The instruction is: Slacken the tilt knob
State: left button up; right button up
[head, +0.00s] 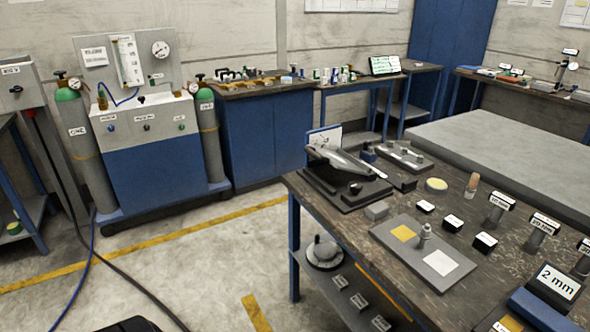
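A small upright stand (561,76) with a post and a dark head stands on the far right bench. It may be the microscope arm, but it is too small to tell. I cannot make out a tilt knob on it. Neither of my grippers shows in the head view.
A workbench (325,209) fills the right foreground. It carries a grey device (345,160) on a black base, a grey plate (395,250) and several labelled blocks. A large grey slab (500,150) lies behind it. A gas cart (150,150) with cylinders stands left. Hoses cross the otherwise open floor.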

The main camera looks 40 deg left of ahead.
aim_at(356, 187)
jog(key=u, duration=1.15)
jog(key=i+j+z, duration=0.1)
jog(key=i+z, duration=0.15)
jog(key=i+j+z, duration=0.2)
jog(key=i, duration=0.25)
